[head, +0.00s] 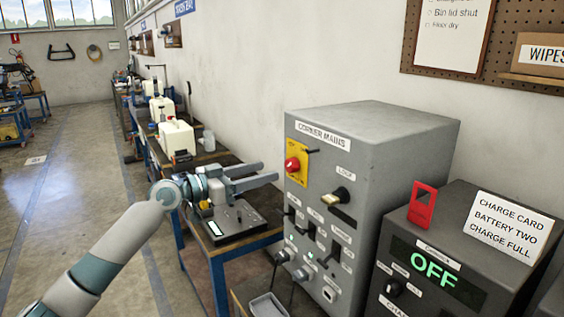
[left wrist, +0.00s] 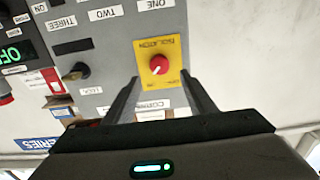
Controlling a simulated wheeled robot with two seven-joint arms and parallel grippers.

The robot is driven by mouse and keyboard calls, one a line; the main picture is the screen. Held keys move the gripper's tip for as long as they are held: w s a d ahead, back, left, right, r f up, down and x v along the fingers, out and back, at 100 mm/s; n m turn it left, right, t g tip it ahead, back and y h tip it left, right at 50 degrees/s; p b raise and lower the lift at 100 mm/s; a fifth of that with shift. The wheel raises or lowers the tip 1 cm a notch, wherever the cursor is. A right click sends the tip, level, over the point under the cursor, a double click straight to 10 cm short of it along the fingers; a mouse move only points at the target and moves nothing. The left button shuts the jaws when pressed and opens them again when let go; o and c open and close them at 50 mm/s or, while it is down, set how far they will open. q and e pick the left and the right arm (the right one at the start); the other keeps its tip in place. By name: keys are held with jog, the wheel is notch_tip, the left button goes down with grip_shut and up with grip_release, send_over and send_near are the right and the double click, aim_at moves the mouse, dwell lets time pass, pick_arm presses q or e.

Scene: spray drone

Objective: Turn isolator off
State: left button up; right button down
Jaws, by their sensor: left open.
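The isolator is a round red knob (head: 292,164) on a yellow plate (head: 303,152), on the front of a grey cabinet labelled "CORNER MAINS" (head: 400,150). In the left wrist view the red knob (left wrist: 158,65) has a white pointer mark, and its yellow plate (left wrist: 155,47) has upside-down lettering. My left gripper (head: 269,174) is open and empty, its fingers pointing at the cabinet front just left of the knob. In the left wrist view the knob shows between the two fingertips (left wrist: 160,82); contact is not visible. My right gripper is out of view.
A pale knob (head: 336,197), switches and plugs sit lower on the cabinet. To its right stands a dark charger box showing "OFF" (head: 433,267), with a red tag (head: 421,206) and a white card (head: 507,227). A blue-framed bench (head: 215,262) lies below my left arm.

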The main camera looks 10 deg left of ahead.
aim_at(288, 165)
pick_arm(q)
jog(key=p+x, duration=0.2)
jog(key=x, duration=0.4)
jog(key=shift+w+d, duration=0.1)
jog(key=shift+w+d+f, duration=0.1)
jog(key=shift+w+d, duration=0.2)
jog(key=c, duration=1)
